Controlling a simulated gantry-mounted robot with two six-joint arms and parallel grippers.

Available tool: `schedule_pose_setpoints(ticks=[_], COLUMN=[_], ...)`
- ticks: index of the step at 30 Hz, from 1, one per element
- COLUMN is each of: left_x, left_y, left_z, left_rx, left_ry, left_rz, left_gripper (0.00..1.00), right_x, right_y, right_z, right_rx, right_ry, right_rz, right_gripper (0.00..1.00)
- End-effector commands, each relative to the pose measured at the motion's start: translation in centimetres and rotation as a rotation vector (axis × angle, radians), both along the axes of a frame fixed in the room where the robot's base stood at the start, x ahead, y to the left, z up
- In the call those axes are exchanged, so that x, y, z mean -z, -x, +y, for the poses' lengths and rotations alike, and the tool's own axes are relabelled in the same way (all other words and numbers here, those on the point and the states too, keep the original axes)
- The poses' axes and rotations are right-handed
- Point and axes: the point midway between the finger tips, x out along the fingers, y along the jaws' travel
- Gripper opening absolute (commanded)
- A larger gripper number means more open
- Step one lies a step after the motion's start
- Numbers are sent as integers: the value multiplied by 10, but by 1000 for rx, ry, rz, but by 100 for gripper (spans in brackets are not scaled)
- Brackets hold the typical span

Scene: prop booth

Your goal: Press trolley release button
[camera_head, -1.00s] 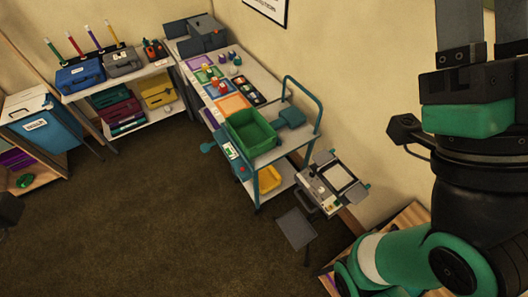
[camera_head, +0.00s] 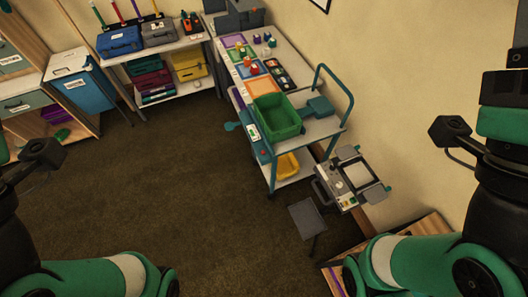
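The trolley (camera_head: 308,133) has a teal frame and grey top and stands in the middle right against the wall-side bench. A green bin (camera_head: 278,118) sits on its top. A teal panel with a white-and-green label (camera_head: 254,134) is on its left side, with a small red spot (camera_head: 263,152) just below; I cannot tell which is the release button. My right gripper (camera_head: 518,60) is cut off by the right edge, far from the trolley, and its opening is hidden. My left arm's wrist shows at the left edge, but its gripper is outside the picture.
A yellow bin (camera_head: 287,166) is on the trolley's lower shelf. A small grey stand (camera_head: 350,175) and a dark stool (camera_head: 307,216) stand right of and in front of the trolley. A blue cabinet (camera_head: 85,90) is at the left. The brown carpet (camera_head: 190,190) is open.

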Motion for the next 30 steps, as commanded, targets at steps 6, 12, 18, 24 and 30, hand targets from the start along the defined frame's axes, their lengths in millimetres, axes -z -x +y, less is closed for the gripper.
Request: schedule_pose_setpoints(ticks=[6,12,18,24,30], left_x=[0,0,0,0,0], left_y=[0,0,0,0,0], left_z=[0,0,0,0,0], left_rx=[0,0,0,0,0], left_ry=[0,0,0,0,0], left_rz=[0,0,0,0,0], left_gripper=[50,50,50,50,50], right_x=[0,0,0,0,0], right_y=[0,0,0,0,0], right_z=[0,0,0,0,0], right_rx=[0,0,0,0,0], right_ry=[0,0,0,0,0], right_rz=[0,0,0,0,0], right_gripper=[50,41,5,0,0])
